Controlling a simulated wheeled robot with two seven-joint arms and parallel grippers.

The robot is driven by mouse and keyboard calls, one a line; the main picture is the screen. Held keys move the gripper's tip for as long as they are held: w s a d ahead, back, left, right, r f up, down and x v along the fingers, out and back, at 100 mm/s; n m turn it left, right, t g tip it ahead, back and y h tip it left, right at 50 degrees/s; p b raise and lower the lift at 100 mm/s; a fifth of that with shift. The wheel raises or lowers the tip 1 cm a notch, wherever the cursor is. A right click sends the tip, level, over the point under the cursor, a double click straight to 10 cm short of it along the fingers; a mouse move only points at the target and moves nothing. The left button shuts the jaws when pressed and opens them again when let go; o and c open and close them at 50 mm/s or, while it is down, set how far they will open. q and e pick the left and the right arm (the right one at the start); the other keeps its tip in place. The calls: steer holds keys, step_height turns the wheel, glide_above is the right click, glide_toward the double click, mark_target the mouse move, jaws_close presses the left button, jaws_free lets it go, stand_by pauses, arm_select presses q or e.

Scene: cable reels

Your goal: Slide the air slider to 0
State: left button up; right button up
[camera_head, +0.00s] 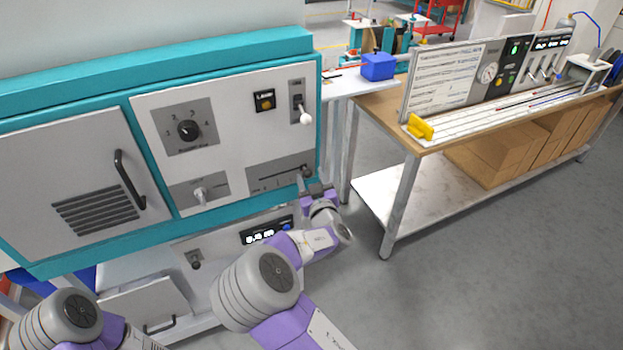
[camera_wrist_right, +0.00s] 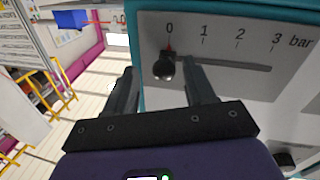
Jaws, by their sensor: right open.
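The air slider is a dark round knob (camera_wrist_right: 163,69) with a red pointer on a slotted grey scale plate (camera_wrist_right: 245,45) marked 0 to 3 bar. In the right wrist view the pointer lines up with 0. In the head view the knob (camera_head: 305,173) is at the right end of its slot on the cabinet's lower right panel. My right gripper (camera_head: 317,189) is at the knob. In the right wrist view its open fingers (camera_wrist_right: 158,74) appear on either side of the knob; contact cannot be told. My left gripper is out of view; only part of that arm shows.
The teal cabinet (camera_head: 224,207) also carries a rotary dial (camera_head: 188,130), a lever (camera_head: 201,193), a toggle switch (camera_head: 304,114) and a vent door with a handle (camera_head: 129,178). A workbench (camera_head: 375,109) with a gauge board stands to the right. Open floor lies in front of it.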

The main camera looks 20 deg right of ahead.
steer(key=s+p, duration=0.1)
steer(key=s, duration=0.6)
steer(key=shift+s+a, duration=0.2)
steer(key=shift+a, duration=0.25)
steer(key=s+d+f+m+g+p, duration=0.15)
steer(key=s+f+g, duration=0.45)
steer(key=f, duration=0.7)
steer(key=s+f+m+g, duration=0.2)
steer(key=s+f+g, duration=0.4)
steer(key=f, duration=0.8)
steer(key=s+a+f+g+y+p, duration=0.1)
steer(key=s+a+f+g+y, duration=0.2)
steer(key=s+a, duration=1.1)
steer(key=s+g+y, duration=0.1)
steer(key=g+y, duration=0.1)
steer(key=y, duration=0.1)
